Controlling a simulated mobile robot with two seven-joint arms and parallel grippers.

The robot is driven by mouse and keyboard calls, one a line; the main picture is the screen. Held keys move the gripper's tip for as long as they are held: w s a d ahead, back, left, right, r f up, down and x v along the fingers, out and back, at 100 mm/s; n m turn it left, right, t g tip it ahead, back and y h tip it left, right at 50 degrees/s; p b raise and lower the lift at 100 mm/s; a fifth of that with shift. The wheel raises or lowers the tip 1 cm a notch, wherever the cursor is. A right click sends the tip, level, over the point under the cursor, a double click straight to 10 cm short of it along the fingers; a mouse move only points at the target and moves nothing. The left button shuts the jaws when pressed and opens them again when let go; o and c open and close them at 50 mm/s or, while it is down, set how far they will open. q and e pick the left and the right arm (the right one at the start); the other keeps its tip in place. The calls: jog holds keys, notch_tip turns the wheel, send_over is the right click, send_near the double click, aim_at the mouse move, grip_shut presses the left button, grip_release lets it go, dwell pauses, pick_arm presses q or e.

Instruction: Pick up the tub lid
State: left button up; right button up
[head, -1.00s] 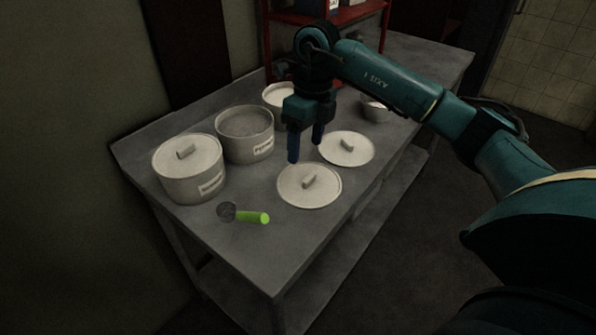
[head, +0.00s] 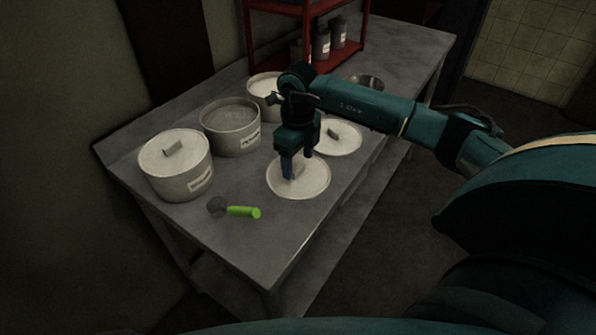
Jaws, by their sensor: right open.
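A round pale tub lid (head: 312,187) with a small block handle lies flat on the grey table, near its front right edge. My right gripper (head: 297,168) points down over this lid, open, with its fingers at the handle, which they partly hide. I cannot tell whether the fingers touch the lid. A second pale lid (head: 345,140) with a handle lies just behind it. A lidded tub (head: 190,183) stands at the left, and an open tub (head: 232,140) stands beside it. Another open tub (head: 262,84) is partly hidden behind my right gripper. My left gripper is not in view.
A scoop with a green handle (head: 243,212) lies on the grey table (head: 240,255) in front of the tubs. A metal bowl (head: 367,83) stands behind my right arm. A red shelf (head: 347,45) with dark jars stands at the back.

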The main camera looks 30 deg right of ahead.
jog(key=shift+f, duration=0.95)
jog(key=c, duration=1.1)
